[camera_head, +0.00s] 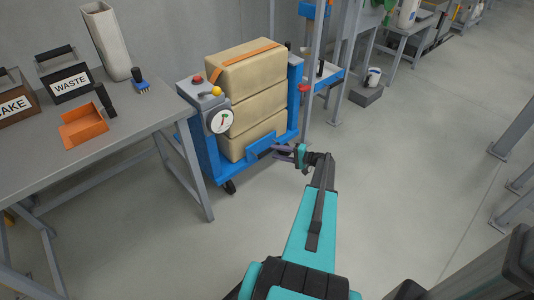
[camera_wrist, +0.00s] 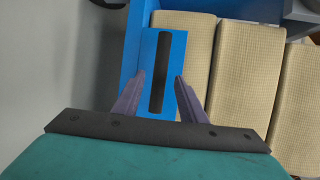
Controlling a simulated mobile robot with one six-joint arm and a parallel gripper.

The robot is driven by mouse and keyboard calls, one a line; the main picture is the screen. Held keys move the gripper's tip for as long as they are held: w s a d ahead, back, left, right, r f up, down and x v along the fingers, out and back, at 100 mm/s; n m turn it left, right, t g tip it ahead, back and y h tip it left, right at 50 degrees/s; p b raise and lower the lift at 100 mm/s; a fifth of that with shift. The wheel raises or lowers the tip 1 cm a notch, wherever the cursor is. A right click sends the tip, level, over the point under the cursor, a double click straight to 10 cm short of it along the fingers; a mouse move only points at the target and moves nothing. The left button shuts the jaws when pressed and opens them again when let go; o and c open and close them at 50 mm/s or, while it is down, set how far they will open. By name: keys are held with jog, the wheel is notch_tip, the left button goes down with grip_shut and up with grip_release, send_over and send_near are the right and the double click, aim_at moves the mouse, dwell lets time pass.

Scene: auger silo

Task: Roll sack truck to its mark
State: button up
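The sack truck (camera_head: 210,160) is a blue wheeled cart beside the workbench, stacked with several tan sacks (camera_head: 250,105) under an orange strap. A blue plate with a dark bar handle (camera_wrist: 160,85) faces my gripper; the plate also shows in the head view (camera_head: 262,147). My gripper (camera_head: 283,152) is at the truck's near side. In the wrist view its two purple fingers (camera_wrist: 160,80) are apart, one on each side of the bar, with gaps to it. Whether the tips reach as deep as the bar is unclear. No floor mark is recognisable.
The workbench (camera_head: 150,108) at left holds a waste box (camera_head: 70,82), an orange scoop (camera_head: 83,125) and brushes. A grey post (camera_head: 315,70) and blue shelf (camera_head: 328,75) stand right of the truck. A grey block (camera_head: 367,95) lies beyond. The floor (camera_head: 420,170) at right is clear.

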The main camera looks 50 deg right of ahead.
aim_at(271, 151)
jog(key=shift+b+x, duration=0.3)
jog(key=shift+x, duration=2.3)
